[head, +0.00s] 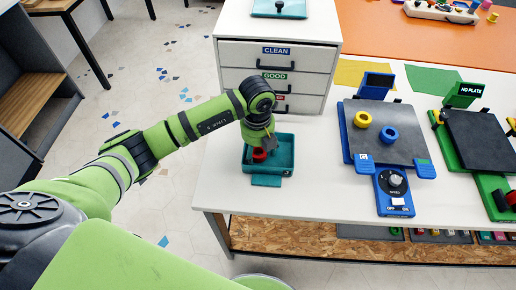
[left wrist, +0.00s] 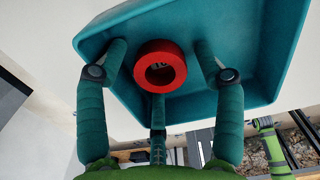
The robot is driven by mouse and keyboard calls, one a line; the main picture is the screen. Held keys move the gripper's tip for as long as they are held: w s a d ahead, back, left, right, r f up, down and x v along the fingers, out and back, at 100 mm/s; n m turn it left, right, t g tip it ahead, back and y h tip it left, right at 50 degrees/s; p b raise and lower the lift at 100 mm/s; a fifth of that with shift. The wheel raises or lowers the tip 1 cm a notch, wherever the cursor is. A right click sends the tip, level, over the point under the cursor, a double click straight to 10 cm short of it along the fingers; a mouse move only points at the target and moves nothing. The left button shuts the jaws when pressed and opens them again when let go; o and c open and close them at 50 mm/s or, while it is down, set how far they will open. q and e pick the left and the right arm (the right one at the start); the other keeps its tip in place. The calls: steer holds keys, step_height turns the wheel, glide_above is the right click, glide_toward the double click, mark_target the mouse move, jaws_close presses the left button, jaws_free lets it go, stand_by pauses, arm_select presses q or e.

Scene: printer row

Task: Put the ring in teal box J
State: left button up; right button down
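A red ring (head: 259,155) is in the small teal box (head: 284,150) near the front left of the white table. The ring also shows in the left wrist view (left wrist: 147,73), against the inside of the teal box (left wrist: 92,45). My left gripper (head: 266,148) points down into the box from above. In the left wrist view its fingers (left wrist: 162,60) are spread around the ring, with visible gaps at the left and right. Whether the middle finger touches the ring, I cannot tell. No letter J is readable on the box. My right gripper is not in view.
A white drawer unit (head: 231,55) with CLEAN and GOOD labels stands behind the box. To the right, a blue printer (head: 403,143) carries yellow and blue rings. A green printer (head: 483,140) stands beyond it. The table between box and blue printer is clear.

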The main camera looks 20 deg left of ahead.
arm_select(q)
steer(key=shift+r, duration=0.5)
step_height(320, 180, up, 11)
steer(key=b, duration=0.2)
steer(key=shift+r, duration=0.2)
steer(key=shift+s, duration=0.1)
